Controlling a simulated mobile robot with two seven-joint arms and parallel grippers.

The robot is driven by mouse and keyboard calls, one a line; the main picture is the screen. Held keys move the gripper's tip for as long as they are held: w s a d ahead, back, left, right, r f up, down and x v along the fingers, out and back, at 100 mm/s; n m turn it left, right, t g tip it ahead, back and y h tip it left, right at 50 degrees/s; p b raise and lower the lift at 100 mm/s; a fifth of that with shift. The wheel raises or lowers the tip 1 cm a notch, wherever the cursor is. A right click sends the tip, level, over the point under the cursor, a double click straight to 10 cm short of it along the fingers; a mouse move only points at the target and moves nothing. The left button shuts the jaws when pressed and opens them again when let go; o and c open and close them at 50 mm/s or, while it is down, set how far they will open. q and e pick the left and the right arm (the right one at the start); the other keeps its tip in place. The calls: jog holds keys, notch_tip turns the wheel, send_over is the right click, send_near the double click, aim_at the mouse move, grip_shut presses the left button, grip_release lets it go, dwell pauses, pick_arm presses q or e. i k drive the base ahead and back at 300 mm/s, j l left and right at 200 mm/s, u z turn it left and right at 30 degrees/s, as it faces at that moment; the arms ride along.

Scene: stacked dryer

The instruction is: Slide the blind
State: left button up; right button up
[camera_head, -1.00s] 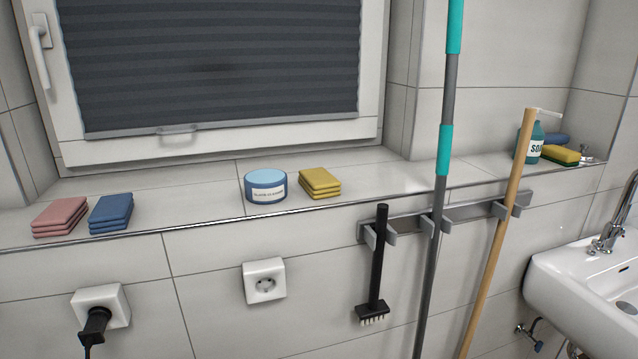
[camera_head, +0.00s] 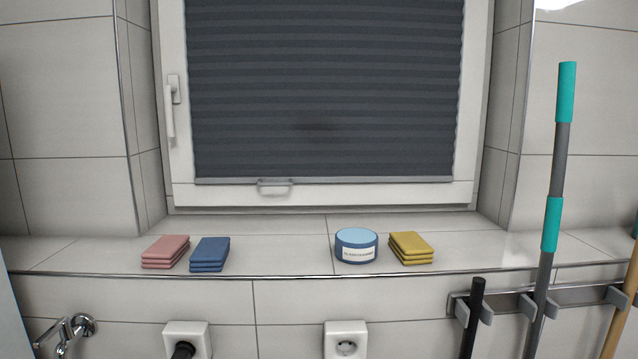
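The dark grey pleated blind (camera_head: 322,90) covers most of the window pane, and its top edge is out of view. Its light bottom rail (camera_head: 370,181) lies just above the lower part of the white window frame (camera_head: 440,193). A small pale handle (camera_head: 275,187) sits on the rail, left of its middle. Neither of my grippers shows in the head view, and nothing touches the blind or its handle.
The tiled ledge (camera_head: 290,262) below the window holds pink cloths (camera_head: 166,251), blue cloths (camera_head: 210,254), a blue tin (camera_head: 356,246) and yellow cloths (camera_head: 411,248). A window lever (camera_head: 171,108) is at left. A teal-and-grey pole (camera_head: 551,225) stands at right.

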aim_at(261, 181)
jog(key=i+u, duration=0.25)
jog(key=u, duration=0.2)
jog(key=i+l+u, duration=0.15)
jog(key=u, duration=0.3)
